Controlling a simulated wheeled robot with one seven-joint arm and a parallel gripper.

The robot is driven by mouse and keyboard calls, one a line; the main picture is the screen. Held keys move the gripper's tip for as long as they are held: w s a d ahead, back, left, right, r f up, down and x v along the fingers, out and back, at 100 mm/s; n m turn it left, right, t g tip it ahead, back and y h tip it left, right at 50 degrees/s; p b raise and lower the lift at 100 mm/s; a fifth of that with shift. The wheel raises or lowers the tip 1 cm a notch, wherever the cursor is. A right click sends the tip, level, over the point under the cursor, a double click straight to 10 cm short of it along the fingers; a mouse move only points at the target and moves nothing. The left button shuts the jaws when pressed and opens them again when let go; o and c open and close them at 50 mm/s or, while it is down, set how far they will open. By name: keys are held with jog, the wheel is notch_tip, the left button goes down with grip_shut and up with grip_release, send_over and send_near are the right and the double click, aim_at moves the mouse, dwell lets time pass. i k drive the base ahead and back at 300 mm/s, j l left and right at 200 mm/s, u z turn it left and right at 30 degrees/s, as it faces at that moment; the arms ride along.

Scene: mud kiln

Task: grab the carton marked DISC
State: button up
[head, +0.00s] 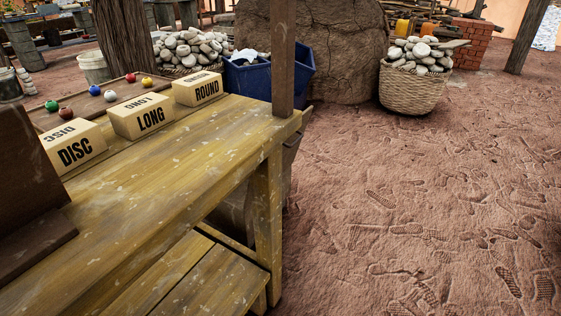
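The carton marked DISC (76,150) is a tan box with black lettering on its front and top. It sits on the yellowish wooden table (180,170) at the left of the head view, leftmost in a row of three. A dark brown board in front of it at the left may cover its left end. The carton marked LONG (141,117) stands to its right, and the carton marked ROUND (198,89) is farther along the row. My gripper is not in view.
Small coloured balls (95,90) lie behind the cartons. A dark post (283,55) rises at the table's far right corner. Blue bins (250,75) and a basket of stones (412,88) stand beyond. The dirt floor at right is open.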

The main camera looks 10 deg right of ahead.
aim_at(69, 146)
jog(key=i+j, duration=0.15)
jog(key=i, duration=0.45)
jog(key=i+u, duration=0.1)
jog(key=u, duration=0.35)
jog(key=i+u, duration=0.1)
jog(key=u, duration=0.35)
jog(key=i+u, duration=0.1)
jog(key=u, duration=0.35)
jog(key=k+l, duration=0.05)
